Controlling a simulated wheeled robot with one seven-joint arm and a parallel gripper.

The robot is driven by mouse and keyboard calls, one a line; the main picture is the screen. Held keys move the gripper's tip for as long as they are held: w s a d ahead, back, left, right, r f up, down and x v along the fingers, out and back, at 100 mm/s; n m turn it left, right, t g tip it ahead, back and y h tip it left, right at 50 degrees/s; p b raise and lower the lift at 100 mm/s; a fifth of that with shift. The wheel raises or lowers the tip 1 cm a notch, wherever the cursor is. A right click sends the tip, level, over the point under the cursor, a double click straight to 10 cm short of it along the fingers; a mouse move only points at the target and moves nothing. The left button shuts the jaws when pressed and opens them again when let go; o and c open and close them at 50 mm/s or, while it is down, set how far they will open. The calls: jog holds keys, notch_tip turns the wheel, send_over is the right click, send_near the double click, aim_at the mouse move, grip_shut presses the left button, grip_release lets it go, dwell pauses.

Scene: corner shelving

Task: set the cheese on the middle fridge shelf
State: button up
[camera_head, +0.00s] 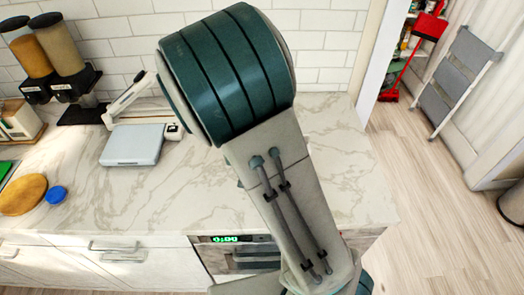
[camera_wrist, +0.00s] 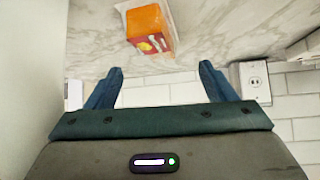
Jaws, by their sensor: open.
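An orange block-shaped pack with a red and yellow label, which looks like the cheese (camera_wrist: 147,22), sits on the marble counter in the wrist view. It lies just beyond my gripper (camera_wrist: 161,68), whose two blue fingers are spread wide with nothing between them. The pack is roughly in line with the gap and apart from both fingers. In the head view my arm covers the middle, and neither the gripper nor the pack can be made out. No fridge or fridge shelf can be made out in either view.
A kitchen scale (camera_head: 134,145), two dispensers (camera_head: 48,48), a round board (camera_head: 22,194) and a blue disc (camera_head: 56,195) are on the left counter. A wall outlet (camera_wrist: 254,80) is near the right finger. A grey step ladder (camera_head: 458,76) and open floor lie right.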

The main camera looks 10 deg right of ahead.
jog(key=x, duration=0.3)
jog(key=shift+w+d+f+b, duration=0.15)
jog(key=shift+w+f+b, duration=0.1)
jog(key=shift+b, duration=0.15)
jog(key=shift+x, duration=2.6)
jog(key=shift+d, duration=0.1)
jog(key=shift+r, duration=0.1)
jog(key=c, duration=1.4)
